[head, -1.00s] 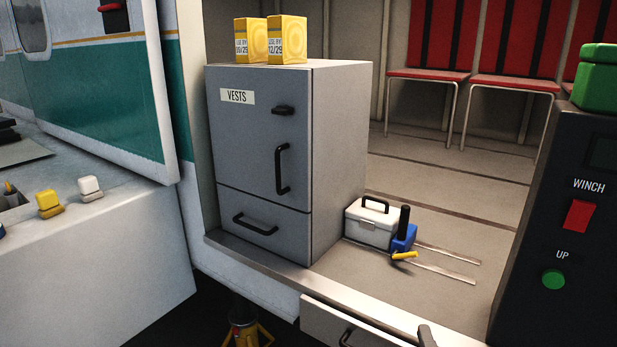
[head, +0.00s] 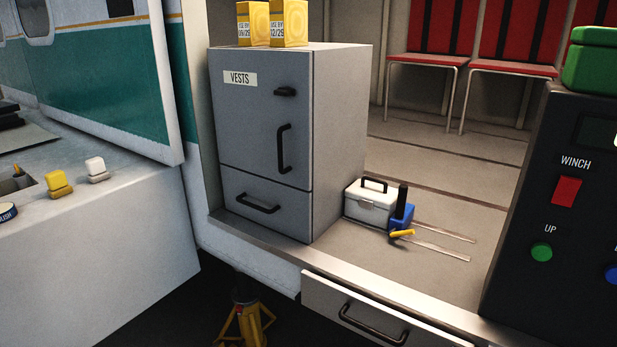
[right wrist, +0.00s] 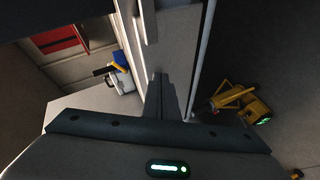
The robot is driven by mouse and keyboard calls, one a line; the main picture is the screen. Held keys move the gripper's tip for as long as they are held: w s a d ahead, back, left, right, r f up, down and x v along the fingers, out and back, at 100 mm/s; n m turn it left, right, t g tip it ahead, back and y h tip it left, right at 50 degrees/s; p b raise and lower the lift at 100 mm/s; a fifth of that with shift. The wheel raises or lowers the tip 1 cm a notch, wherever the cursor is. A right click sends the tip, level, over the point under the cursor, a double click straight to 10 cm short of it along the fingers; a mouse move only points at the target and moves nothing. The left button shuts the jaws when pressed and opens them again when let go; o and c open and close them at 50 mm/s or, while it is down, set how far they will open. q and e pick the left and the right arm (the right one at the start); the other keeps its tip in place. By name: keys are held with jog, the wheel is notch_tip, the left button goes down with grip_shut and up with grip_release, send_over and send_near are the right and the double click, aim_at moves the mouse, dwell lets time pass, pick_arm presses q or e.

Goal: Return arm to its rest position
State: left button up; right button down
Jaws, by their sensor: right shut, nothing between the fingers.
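My right gripper (right wrist: 160,95) shows in the right wrist view. Its dark fingers are together with nothing between them. It is near the pale cabin edge, apart from the white box and the blue item seen past it at upper left. No gripper or arm shows in the head view. My left gripper is not in view.
A grey vests cabinet (head: 266,140) with two yellow boxes on top stands in the cabin. A white case (head: 370,203) and a blue tool (head: 401,218) lie beside it. A drawer (head: 385,322) is below the sill. A yellow stand (head: 243,318) and winch panel (head: 562,225) flank it.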

jog(key=s+a+f+m+g+y, duration=0.1)
jog(key=s+f+m+g, duration=0.4)
jog(key=s+f, duration=0.5)
jog(key=s+a+f+m+g+y, duration=0.15)
jog(key=s+f+m+g, duration=0.35)
jog(key=s, duration=0.9)
notch_tip(320, 180, down, 30)
jog(key=s+g, duration=0.2)
jog(key=s+d+f+g, duration=0.1)
jog(key=s+d+f, duration=0.1)
jog(key=s+f, duration=1.4)
jog(key=shift+s+d+f+n, duration=0.3)
jog(key=shift+s+d+f, duration=0.1)
jog(key=shift+s, duration=0.35)
jog(key=shift+r, duration=0.1)
